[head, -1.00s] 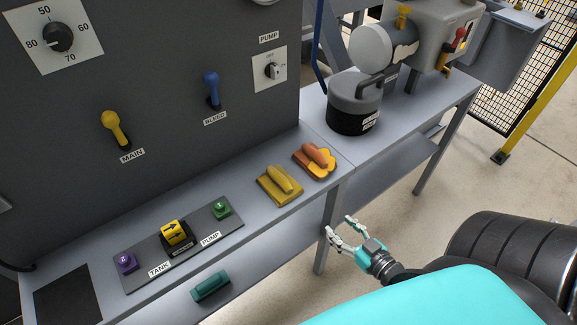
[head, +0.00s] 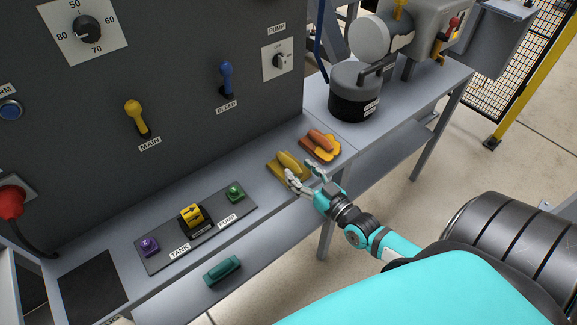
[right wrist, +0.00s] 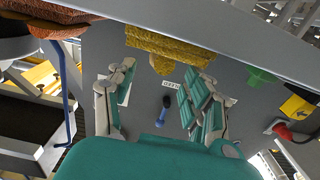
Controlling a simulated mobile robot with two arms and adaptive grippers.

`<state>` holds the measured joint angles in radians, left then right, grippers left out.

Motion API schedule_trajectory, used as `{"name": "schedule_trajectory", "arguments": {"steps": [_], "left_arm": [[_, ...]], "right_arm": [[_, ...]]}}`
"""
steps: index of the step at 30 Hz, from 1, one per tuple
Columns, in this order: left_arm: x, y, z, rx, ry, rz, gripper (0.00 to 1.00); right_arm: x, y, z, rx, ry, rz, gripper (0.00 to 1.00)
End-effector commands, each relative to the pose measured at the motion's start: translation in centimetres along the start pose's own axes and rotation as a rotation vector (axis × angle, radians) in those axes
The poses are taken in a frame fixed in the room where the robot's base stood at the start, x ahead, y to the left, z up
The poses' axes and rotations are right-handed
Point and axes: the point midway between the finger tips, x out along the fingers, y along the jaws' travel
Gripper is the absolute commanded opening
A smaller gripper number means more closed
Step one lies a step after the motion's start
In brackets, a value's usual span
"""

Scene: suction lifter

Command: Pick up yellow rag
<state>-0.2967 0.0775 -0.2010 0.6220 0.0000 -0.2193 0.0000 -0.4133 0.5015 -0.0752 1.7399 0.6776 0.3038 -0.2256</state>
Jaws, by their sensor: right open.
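The yellow rag (head: 288,161) lies folded on the grey bench ledge, with a rolled part on top. In the right wrist view the yellow rag (right wrist: 175,46) shows beyond the fingers, near the top. My right gripper (head: 303,176) is open and empty at the front side of the rag, its fingers partly covering the rag's near edge. In the right wrist view my right gripper (right wrist: 160,88) has its fingers spread apart, with a gap between them and the rag. I cannot tell whether a finger touches the rag. My left gripper is not in view.
An orange rag (head: 320,147) lies just right of the yellow one. A switch plate (head: 170,252) with buttons sits to the left on the ledge. A dark panel (head: 200,55) with levers rises behind. A black and grey canister (head: 354,97) stands further right.

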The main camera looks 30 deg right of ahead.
Motion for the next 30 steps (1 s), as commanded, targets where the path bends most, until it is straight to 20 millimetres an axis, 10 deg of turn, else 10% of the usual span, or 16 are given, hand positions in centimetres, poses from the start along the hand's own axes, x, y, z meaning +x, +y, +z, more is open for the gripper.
{"name": "schedule_trajectory", "arguments": {"steps": [10,20,30], "left_arm": [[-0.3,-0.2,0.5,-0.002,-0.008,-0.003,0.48],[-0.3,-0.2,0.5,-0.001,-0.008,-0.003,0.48],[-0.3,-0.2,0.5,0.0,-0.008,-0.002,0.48]], "right_arm": [[5.0,0.0,-0.1,0.001,0.002,0.001,0.52],[5.6,0.0,0.0,0.001,0.0,0.0,0.52],[5.6,0.0,0.0,0.0,0.001,0.0,0.1]]}}
